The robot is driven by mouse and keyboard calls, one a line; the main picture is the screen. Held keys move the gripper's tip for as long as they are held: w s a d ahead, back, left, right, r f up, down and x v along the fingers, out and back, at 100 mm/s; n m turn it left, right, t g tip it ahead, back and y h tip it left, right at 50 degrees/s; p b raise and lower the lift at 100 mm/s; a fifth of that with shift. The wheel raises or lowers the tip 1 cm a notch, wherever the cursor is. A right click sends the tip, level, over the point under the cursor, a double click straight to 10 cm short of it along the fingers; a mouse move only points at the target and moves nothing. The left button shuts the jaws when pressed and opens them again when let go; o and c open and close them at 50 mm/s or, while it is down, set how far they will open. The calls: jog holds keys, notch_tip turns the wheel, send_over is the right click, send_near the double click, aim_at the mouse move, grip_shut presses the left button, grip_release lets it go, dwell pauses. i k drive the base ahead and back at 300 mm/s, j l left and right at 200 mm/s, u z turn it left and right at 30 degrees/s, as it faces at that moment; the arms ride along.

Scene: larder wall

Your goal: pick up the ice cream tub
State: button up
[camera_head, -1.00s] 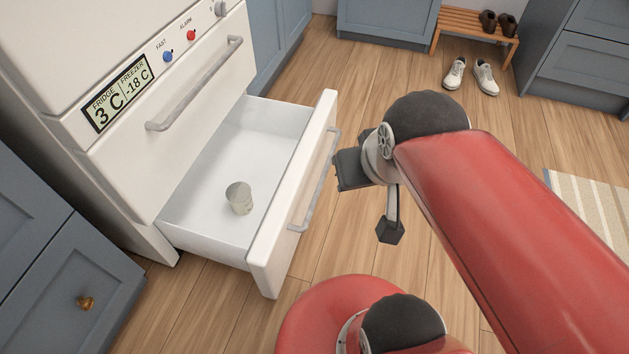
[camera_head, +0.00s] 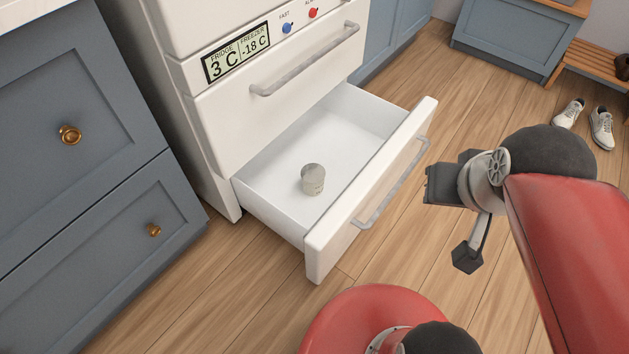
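The ice cream tub (camera_head: 313,180) is a small pale grey round tub. It stands alone on the floor of the open white freezer drawer (camera_head: 372,192), nearer the drawer's left end. My gripper (camera_head: 455,222) is to the right of the drawer, outside its front panel and apart from the tub. Its two dark fingers are spread wide, with nothing visible between them.
The drawer front with its grey handle (camera_head: 392,185) stands between my gripper and the tub. The closed upper drawer (camera_head: 285,88) is above. Blue cabinets (camera_head: 90,150) stand at left. Shoes (camera_head: 601,127) lie at right on the wooden floor.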

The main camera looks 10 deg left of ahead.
aim_at(313, 175)
jog(key=i+l+u, duration=0.35)
jog(key=i+l, duration=0.35)
